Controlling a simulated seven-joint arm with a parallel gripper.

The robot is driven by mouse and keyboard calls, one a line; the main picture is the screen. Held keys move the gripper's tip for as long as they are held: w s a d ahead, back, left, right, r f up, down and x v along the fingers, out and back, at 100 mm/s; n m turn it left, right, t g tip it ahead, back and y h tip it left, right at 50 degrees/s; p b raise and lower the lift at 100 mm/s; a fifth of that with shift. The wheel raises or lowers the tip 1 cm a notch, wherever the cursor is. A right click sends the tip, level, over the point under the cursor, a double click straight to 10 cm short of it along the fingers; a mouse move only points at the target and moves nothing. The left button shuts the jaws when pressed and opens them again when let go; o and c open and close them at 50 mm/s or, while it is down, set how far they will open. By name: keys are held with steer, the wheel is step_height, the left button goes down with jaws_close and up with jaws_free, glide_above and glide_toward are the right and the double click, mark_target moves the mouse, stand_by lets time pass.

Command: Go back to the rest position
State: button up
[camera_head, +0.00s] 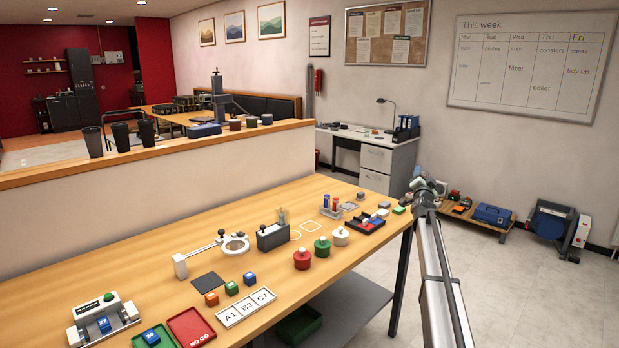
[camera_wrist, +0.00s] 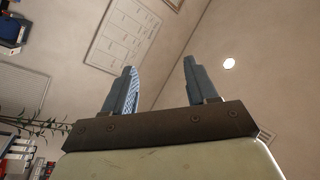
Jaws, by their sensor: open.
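My gripper (camera_wrist: 158,85) is open and empty in the wrist view, its two fingers apart against the wall and ceiling. In the head view my arm reaches up from the lower right, past the right end of the wooden table (camera_head: 150,262), with its end (camera_head: 428,185) over the floor side. It touches nothing that I can see. The fingers are too small to make out in the head view.
On the table stand a marker device (camera_head: 103,318), a red tray (camera_head: 191,327), a label strip (camera_head: 245,307), small cubes, a ring stand (camera_head: 234,244), lidded pots (camera_head: 303,259) and a black tray (camera_head: 366,224). A low bench (camera_head: 470,215) stands behind my arm.

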steer(key=s+a+f+n+g+y, duration=0.1)
steer(key=s+a+f+g+y, duration=0.15)
steer(key=f, duration=0.75)
steer(key=s+a+f+n+g+y, duration=0.15)
steer(key=a+f, duration=0.25)
steer(key=f, duration=0.6)
steer(key=s+a+f+n+g+y, duration=0.1)
steer(key=s+a+f+n+g, duration=0.2)
steer(key=s+f, duration=0.75)
steer(key=s+a+f+g+y, duration=0.15)
steer(key=s+a+f, duration=0.5)
steer(key=f, duration=0.65)
steer(key=s+a+f+n+g+y, duration=0.1)
steer(key=s+a+f+n+g, duration=0.2)
steer(key=s+f, duration=0.75)
steer(key=s+a+f+g, duration=0.35)
steer(key=s+f, duration=0.35)
steer(key=s, duration=0.6)
steer(key=s+a+f+g, duration=0.35)
steer(key=s+f, duration=0.45)
steer(key=s, duration=0.4)
steer(key=s+n+g+h, duration=0.1)
steer(key=s+n+g, duration=0.2)
steer(key=s, duration=2.8)
steer(key=g, duration=0.5)
steer(key=shift+a, duration=0.25)
steer(key=shift+w+r, duration=0.1)
